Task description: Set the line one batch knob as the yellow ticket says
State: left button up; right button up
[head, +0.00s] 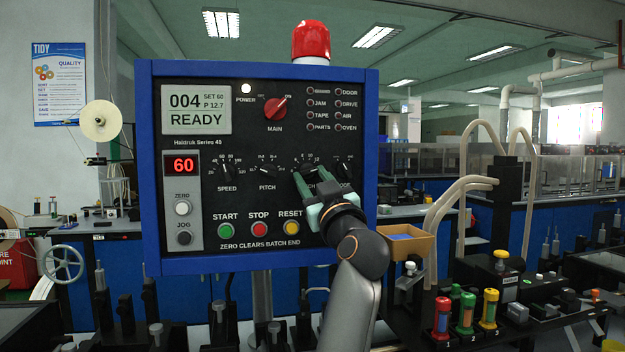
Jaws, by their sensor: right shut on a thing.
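The blue-framed control panel (258,265) fills the middle of the head view. Its row of black knobs includes the speed knob (227,172), the pitch knob (268,171) and a third knob (308,169), whose partly covered label looks like BATCH. My right gripper (313,180) is shut on this third knob, and its green fingers hide much of the knob and its pointer. The panel screen (197,110) reads 004, SET 60, P 12.7, READY. The red display (184,165) reads 60. I cannot make out a yellow ticket. My left gripper is out of view.
A fourth knob (342,170) sits close right of my gripper. Below are the start (225,230), stop (260,229) and reset (291,227) buttons. The red main switch (276,108) is above. A tan bin (412,248) stands right of my arm.

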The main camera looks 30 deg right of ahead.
grip_shut()
